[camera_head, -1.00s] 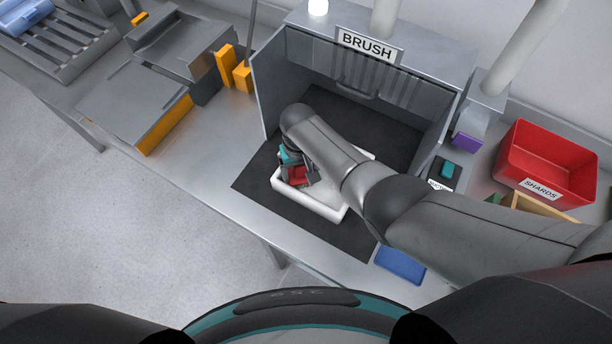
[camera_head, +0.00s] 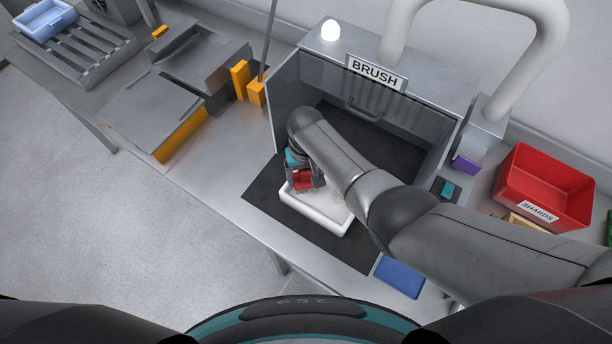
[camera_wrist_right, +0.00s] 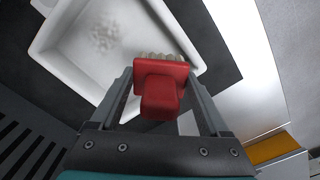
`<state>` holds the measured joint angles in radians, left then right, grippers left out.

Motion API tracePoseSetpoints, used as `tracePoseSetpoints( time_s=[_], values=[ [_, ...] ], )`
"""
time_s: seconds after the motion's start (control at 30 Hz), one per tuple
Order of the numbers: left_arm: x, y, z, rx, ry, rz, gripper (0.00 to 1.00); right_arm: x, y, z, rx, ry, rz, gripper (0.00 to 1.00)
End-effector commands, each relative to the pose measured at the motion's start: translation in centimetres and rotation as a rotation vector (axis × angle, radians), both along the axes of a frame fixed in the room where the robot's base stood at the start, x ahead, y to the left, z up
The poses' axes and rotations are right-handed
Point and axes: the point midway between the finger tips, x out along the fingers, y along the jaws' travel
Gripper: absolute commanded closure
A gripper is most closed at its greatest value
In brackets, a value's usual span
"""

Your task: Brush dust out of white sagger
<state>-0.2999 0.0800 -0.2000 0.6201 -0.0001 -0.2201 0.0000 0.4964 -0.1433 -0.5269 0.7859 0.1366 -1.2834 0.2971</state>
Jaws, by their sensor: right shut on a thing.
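The white sagger (camera_head: 318,222) is a shallow square tray on the dark mat under the BRUSH hood. It also shows in the right wrist view (camera_wrist_right: 72,70), with a greyish speckled dust patch (camera_wrist_right: 104,36) on its floor. My right gripper (camera_head: 303,178) is over the sagger's left part and is shut on a red brush (camera_wrist_right: 160,88). The brush's pale bristles (camera_wrist_right: 160,57) point toward the sagger, near its wall. I cannot tell whether they touch it. My right forearm hides the sagger's far right part. My left gripper is not in view.
The hood (camera_head: 292,95) has side walls around the back of the mat (camera_head: 262,200). A red SHARDS bin (camera_head: 548,180) and a blue pad (camera_head: 401,276) are at the right. Metal fixtures with orange parts (camera_head: 181,135) are at the left.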

Motion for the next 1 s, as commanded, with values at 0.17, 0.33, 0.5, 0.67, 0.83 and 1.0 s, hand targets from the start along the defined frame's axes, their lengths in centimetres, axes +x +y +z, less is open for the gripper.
tracePoseSetpoints(
  time_s=[0.17, 0.33, 0.5, 0.67, 0.83, 1.0],
  values=[
    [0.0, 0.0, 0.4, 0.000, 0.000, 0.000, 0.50, 0.0, -0.1, 0.7, -0.002, 0.001, -0.001, 0.73],
    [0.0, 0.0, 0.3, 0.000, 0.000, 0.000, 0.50, 0.0, -0.1, 0.7, -0.002, 0.002, -0.001, 0.73],
    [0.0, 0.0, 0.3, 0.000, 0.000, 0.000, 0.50, 0.1, -0.1, 1.6, -0.001, -0.002, -0.001, 0.73],
    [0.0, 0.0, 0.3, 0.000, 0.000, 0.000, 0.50, 0.0, -0.1, 3.0, -0.001, 0.000, -0.001, 0.73],
    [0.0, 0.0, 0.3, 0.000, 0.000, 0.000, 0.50, 0.0, -0.1, 3.7, -0.002, 0.002, -0.001, 0.73],
    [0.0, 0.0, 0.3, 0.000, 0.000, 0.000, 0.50, 0.0, -0.1, 3.7, -0.002, 0.002, -0.001, 0.73]
  ],
)
